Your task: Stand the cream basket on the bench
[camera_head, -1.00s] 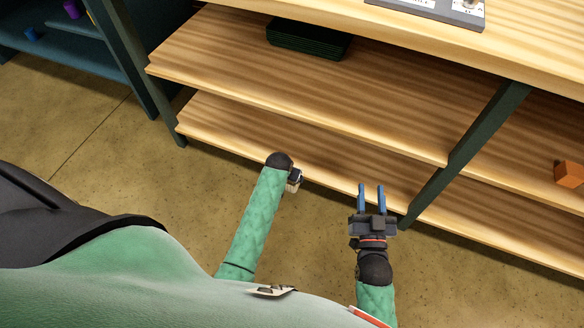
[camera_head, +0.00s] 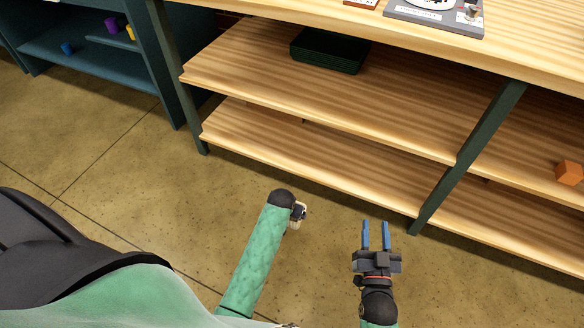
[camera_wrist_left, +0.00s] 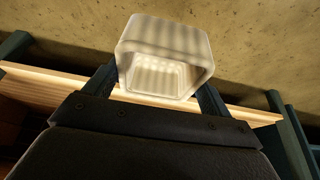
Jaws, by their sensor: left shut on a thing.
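The cream basket (camera_wrist_left: 165,35) is held between the two fingers of my left gripper (camera_wrist_left: 162,88) in the left wrist view, its open mouth facing the camera. In the head view my left gripper (camera_head: 297,214) is mostly hidden behind its own wrist, low in front of the shelves. The basket cannot be made out clearly there. My right gripper (camera_head: 376,236) is open and empty, with its two blue fingers apart and pointing toward the shelves. The wooden bench (camera_head: 535,42) spans the top right of the head view, above and beyond both grippers.
A grey device (camera_head: 437,17) sits on the bench top. A dark green stack of trays (camera_head: 328,50) lies on the shelf below, and an orange block (camera_head: 569,172) is at right. A dark green post (camera_head: 470,150) supports the bench. The concrete floor (camera_head: 120,170) is clear at left.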

